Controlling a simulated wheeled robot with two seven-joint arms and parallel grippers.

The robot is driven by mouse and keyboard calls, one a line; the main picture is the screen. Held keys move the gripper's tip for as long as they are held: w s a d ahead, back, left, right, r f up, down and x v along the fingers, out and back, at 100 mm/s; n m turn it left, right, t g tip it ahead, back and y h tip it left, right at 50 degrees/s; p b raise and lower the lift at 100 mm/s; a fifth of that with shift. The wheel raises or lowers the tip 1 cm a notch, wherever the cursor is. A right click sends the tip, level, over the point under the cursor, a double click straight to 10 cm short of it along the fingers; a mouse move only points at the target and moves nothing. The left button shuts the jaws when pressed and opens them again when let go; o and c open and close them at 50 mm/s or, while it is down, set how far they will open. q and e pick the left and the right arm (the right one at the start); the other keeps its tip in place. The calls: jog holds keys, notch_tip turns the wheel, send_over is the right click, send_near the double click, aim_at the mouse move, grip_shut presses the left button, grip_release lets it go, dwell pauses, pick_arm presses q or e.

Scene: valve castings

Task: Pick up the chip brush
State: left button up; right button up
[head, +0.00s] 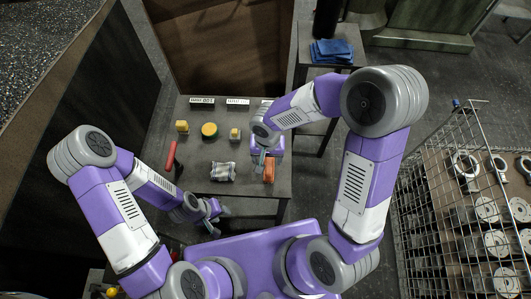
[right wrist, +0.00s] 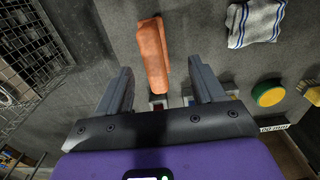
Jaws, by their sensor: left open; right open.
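No thing shows clear bristles, so I cannot tell for certain which is the chip brush. A long orange-brown piece (head: 269,172) lies at the right of the grey table; it also shows in the right wrist view (right wrist: 153,55), beyond the fingertips and towards the left. A thin red piece (head: 170,156) lies at the table's left edge. My right gripper (head: 262,158) is open above the table beside the orange piece; its spread, empty fingers show in the right wrist view (right wrist: 156,80). My left gripper (head: 219,221) is open and empty, low by the table's near edge.
A striped cloth (head: 223,171), a green-and-yellow round tin (head: 209,130) and two yellowish blocks (head: 182,127) (head: 235,134) stand on the grey table (head: 200,195). Blue cloths (head: 331,51) lie on a stand behind. A wire basket (head: 470,215) of castings is at the right.

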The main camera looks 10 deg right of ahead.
jog(key=shift+w+f, duration=0.15)
jog(key=shift+f, duration=0.2)
jog(key=f, duration=0.2)
jog(key=f+b, duration=0.1)
jog(key=f, duration=0.3)
jog(key=shift+s+d+f+b, duration=0.2)
jog(key=shift+d+f+b, duration=0.1)
jog(key=shift+d+f, duration=0.05)
jog(key=shift+c, duration=0.3)
jog(key=c, duration=1.2)
notch_tip(320, 180, up, 10)
jog(key=shift+r+p, duration=0.1)
jog(key=shift+p, duration=1.1)
jog(key=o, duration=0.7)
jog(key=shift+c, duration=0.2)
jog(key=c, duration=0.4)
